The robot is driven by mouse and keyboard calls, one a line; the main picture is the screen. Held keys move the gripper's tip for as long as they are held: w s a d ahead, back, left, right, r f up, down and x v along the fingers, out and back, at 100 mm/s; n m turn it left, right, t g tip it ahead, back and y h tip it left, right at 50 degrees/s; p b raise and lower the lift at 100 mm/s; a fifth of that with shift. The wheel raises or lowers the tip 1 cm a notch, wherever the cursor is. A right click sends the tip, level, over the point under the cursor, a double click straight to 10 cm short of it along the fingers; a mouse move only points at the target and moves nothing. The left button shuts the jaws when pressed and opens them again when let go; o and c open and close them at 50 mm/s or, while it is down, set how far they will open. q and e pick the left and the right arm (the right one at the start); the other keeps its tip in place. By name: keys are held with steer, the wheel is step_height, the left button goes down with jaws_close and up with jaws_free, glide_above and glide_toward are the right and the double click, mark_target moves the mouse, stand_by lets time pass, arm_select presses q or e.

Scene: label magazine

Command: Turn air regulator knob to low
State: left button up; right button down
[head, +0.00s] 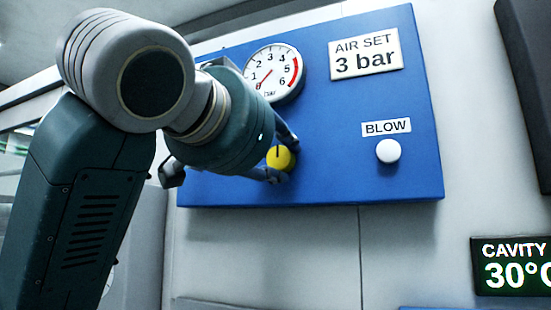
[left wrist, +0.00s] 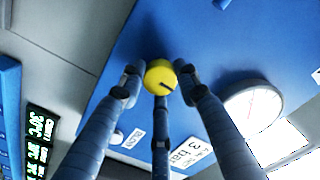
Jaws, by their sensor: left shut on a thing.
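The yellow regulator knob (head: 280,158) sits on the lower part of the blue panel (head: 330,120). A dark mark on the knob points roughly upward in the head view. My left gripper (head: 284,160) is shut on the knob. In the left wrist view its fingers surround the yellow knob (left wrist: 160,77), whose dark mark shows on its face. The round pressure gauge (head: 273,72) is above the knob, partly hidden by my arm. Its red needle points to the lower left, near 0. The gauge also shows in the left wrist view (left wrist: 252,108). My right gripper is not in view.
A label (head: 366,57) reads "AIR SET 3 bar". A white button (head: 388,151) sits under a "BLOW" label (head: 386,128) right of the knob. A "CAVITY 30°C" display (head: 512,266) is at lower right. The wall below the panel is bare.

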arm_select(q)
steer(key=shift+r, duration=0.2)
steer(key=o, duration=1)
steer(key=shift+c, duration=0.2)
steer(key=shift+o, duration=0.9)
steer(key=shift+d, duration=0.1)
steer(key=shift+f, duration=0.1)
steer(key=v, duration=1.2)
